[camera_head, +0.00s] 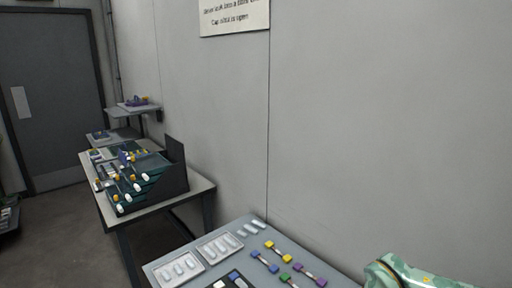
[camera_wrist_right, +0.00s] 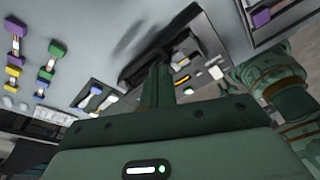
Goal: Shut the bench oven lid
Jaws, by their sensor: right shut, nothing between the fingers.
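My right gripper (camera_wrist_right: 160,72) is shut and empty in the right wrist view. Its fingertips are in front of a dark device (camera_wrist_right: 188,46) with a small lit orange strip and pale buttons. I cannot tell for sure that this device is the bench oven, or how its lid stands. The gripper's own body hides the lower part of the view. It is unclear whether the fingers touch the device. The head view does not show the oven or either gripper; only a green mottled part of mine (camera_head: 415,275) shows at bottom right.
The near bench (camera_head: 210,233) carries pale trays and yellow, green and purple paired pieces (camera_head: 278,252). Coloured pieces also show at left in the wrist view (camera_wrist_right: 50,62). A second table (camera_head: 195,190) holds a dark stepped rack (camera_head: 165,180). Wall stands behind; floor at left is open.

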